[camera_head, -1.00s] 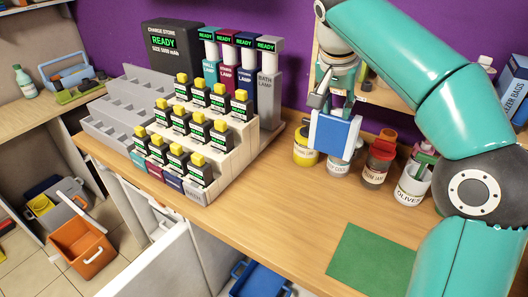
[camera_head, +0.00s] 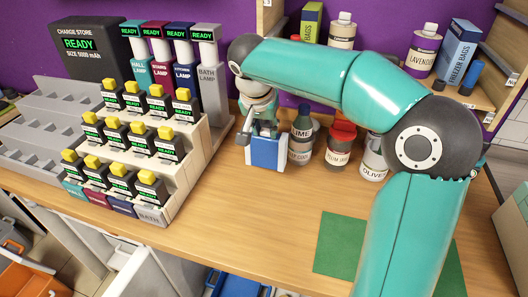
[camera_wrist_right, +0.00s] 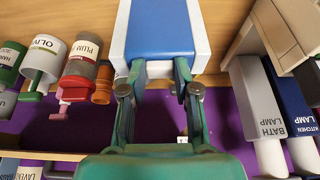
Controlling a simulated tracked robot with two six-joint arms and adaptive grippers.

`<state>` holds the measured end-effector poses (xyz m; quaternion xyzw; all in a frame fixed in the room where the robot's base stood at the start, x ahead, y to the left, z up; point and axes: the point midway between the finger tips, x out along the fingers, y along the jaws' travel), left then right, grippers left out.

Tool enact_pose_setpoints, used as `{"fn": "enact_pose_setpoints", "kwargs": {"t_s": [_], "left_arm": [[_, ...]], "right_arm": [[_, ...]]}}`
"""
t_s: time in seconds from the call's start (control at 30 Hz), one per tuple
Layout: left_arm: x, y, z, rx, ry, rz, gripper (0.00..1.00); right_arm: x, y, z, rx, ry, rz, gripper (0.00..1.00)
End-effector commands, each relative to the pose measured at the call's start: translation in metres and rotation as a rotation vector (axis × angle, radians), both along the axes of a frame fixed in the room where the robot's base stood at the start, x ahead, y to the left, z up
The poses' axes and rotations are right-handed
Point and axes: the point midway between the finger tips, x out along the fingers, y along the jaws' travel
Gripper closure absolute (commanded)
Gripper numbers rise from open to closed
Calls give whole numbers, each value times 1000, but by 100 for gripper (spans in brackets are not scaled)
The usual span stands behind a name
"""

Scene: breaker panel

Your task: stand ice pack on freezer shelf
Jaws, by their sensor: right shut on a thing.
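The ice pack (camera_head: 264,153) is a blue block with white ends, seen above the counter in front of the purple wall. My right gripper (camera_head: 265,128) is shut on it from above and behind. In the right wrist view the ice pack (camera_wrist_right: 163,32) is between the two fingers of the gripper (camera_wrist_right: 158,82). I cannot tell whether its lower edge touches the counter. I cannot pick out a freezer shelf for certain. My left gripper is not in view.
The wooden counter (camera_head: 228,232) is clear in front of the pack. A stepped rack of chargers (camera_head: 190,150) stands to the left. A green mat (camera_head: 338,247) lies at the front right.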

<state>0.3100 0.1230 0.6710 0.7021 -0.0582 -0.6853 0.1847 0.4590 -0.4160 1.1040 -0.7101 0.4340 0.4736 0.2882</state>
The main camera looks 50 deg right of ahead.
Motion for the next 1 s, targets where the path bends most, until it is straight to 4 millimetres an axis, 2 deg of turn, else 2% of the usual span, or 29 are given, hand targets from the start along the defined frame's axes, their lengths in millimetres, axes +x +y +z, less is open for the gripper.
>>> {"fn": "enact_pose_setpoints", "kwargs": {"t_s": [0.1, 0.33, 0.53, 0.97, 1.0], "left_arm": [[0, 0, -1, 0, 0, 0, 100], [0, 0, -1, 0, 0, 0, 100], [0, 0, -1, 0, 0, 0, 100], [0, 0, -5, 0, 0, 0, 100], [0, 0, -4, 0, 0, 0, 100]], "right_arm": [[-1, -1, -20, -1, 0, 0, 100], [0, 0, -38, -1, 0, 0, 100], [0, -1, -63, -1, 0, 0, 100], [0, 0, -72, -1, -3, 0, 100], [0, 0, -71, 0, -1, 0, 64]]}}
